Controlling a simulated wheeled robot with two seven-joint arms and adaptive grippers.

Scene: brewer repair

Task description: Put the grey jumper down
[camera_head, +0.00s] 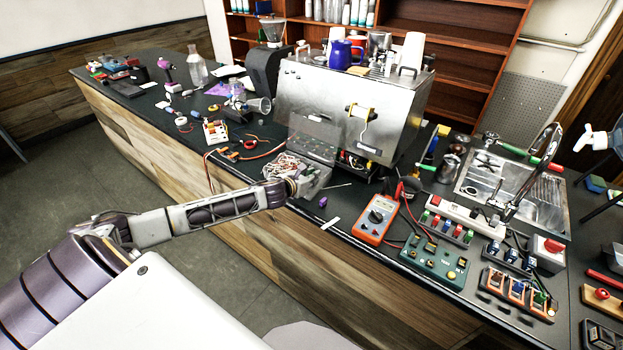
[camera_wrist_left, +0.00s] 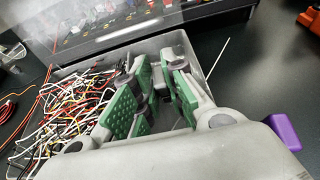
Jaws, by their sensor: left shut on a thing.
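My left gripper (camera_head: 291,186) is at the near side of a grey open bin (camera_head: 318,184) on the dark counter. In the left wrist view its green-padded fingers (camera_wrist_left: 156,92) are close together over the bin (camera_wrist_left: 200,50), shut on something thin. I take this to be the grey jumper, but the pads hide it and I cannot make out its outline. Many jumper wires (camera_wrist_left: 70,115) in white, red, black and yellow lie tangled in the bin's left part. The bin's right part, behind the fingers, is mostly hidden. My right gripper is not in view.
A thin pale rod (camera_wrist_left: 217,58) lies on the counter beside the bin. A purple block (camera_head: 323,202) and an orange multimeter (camera_head: 375,217) are to the right. The steel brewer (camera_head: 345,100) stands behind. The counter's front edge is close to my arm.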

